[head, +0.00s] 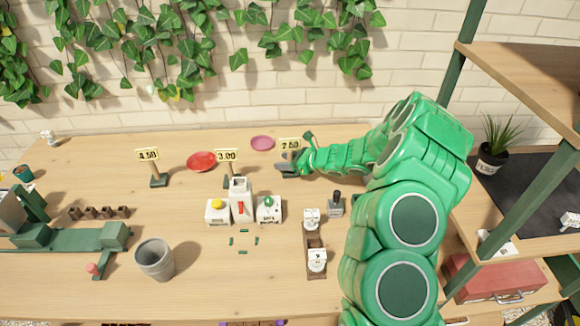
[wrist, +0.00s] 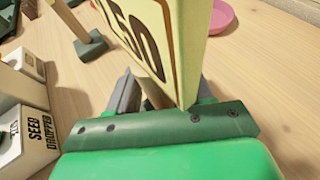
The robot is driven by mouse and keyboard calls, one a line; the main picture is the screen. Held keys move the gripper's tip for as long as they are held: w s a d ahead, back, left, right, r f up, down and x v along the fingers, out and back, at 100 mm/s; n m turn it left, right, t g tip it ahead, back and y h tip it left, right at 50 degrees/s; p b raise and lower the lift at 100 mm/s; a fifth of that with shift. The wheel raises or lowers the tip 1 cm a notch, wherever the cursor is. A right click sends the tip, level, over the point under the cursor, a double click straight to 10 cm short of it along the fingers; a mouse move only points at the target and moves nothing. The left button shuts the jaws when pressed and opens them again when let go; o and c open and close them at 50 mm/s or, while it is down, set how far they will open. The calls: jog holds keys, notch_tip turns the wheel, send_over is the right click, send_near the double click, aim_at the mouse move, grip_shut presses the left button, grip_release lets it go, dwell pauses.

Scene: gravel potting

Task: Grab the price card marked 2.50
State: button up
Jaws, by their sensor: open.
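The price card (head: 290,145) that seems to read 2.50 stands upright on a post at the back of the table. In the wrist view the same card (wrist: 165,35) is large and close, and only its 50 is clear. My gripper (head: 286,166) is at this card's stand, just below the card. In the wrist view my gripper (wrist: 163,85) is open, with one finger on each side of the card's post (wrist: 153,92). The card hides part of the right finger. Whether a finger touches the post I cannot tell.
Cards marked 3.00 (head: 227,156) and 4.50 (head: 148,155) stand to the left. A pink saucer (head: 262,143) and a red saucer (head: 202,162) lie nearby. A seed dropper box (head: 268,210) stands in front. A grey pot (head: 154,260) is at front left.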

grip_shut()
dwell(0.3)
jog(key=shift+r, duration=0.1)
